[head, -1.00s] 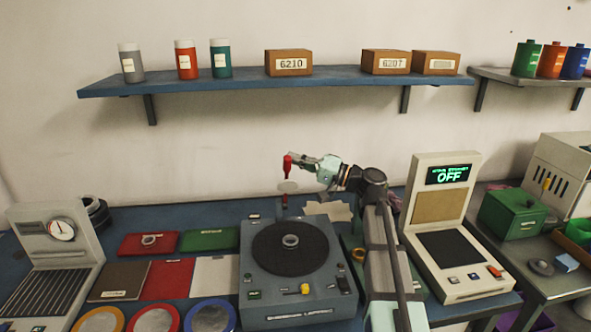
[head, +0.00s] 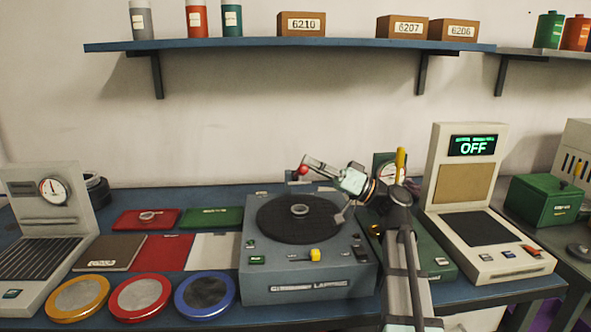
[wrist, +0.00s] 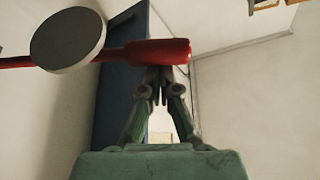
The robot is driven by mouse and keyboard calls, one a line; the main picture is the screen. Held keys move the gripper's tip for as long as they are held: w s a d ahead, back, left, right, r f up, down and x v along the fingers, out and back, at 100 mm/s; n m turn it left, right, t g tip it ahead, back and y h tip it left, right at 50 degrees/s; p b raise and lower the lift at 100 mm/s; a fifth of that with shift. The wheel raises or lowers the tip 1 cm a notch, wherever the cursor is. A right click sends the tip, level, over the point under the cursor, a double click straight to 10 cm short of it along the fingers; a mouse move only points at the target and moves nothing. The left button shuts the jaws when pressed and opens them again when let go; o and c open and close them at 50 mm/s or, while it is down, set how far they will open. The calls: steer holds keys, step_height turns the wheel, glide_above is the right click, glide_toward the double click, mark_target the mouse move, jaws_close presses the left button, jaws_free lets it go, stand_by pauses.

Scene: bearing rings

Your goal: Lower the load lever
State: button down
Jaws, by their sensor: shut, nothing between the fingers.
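The load lever's red handle (head: 302,170) shows in the head view as a small red end above the back of the grey lapping machine's dark round plate (head: 283,222). In the wrist view the red handle (wrist: 165,51) lies across the top of the picture, with a grey disc (wrist: 68,40) to its left. My gripper (head: 308,163) is at the handle in the head view. Its fingers (wrist: 160,72) are shut, with tips just below the handle in the wrist view; I cannot tell if they touch. The lever's base is unclear.
A ring (head: 299,210) lies on the plate. A beige machine reading OFF (head: 473,148) stands at the right. Red, yellow and blue rimmed discs, including a blue one (head: 205,295), lie at front left. A shelf (head: 250,45) runs above.

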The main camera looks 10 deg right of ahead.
steer(key=shift+s+f+b, duration=0.2)
steer(key=shift+s+f, duration=0.15)
steer(key=shift+f, duration=0.2)
steer(key=shift+s+f+b, duration=0.2)
steer(key=shift+s+f, duration=0.1)
steer(key=shift+f, duration=0.2)
steer(key=s+d+p, duration=0.1)
steer(key=d, duration=0.8)
steer(key=shift+s+d+f, duration=0.15)
steer(key=shift+f, duration=0.25)
